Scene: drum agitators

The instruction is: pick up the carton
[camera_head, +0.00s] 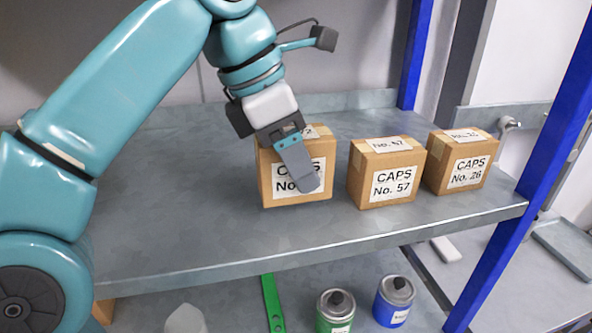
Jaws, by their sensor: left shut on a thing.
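A brown carton (265,190) with a white CAPS label is at the middle of the grey shelf (180,225); its number is mostly hidden by my gripper. My left gripper (300,168) reaches down over it from above and is shut on it, with one grey finger across the front face. The other finger is hidden. The carton looks upright; I cannot tell whether its base touches the shelf. My right gripper is not in view.
Two similar cartons stand to the right, CAPS No. 57 (385,173) and CAPS No. 26 (460,162). A blue post (530,170) bounds the shelf's right end. Below are a green can (335,312) and a blue can (394,301). The shelf's left part is clear.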

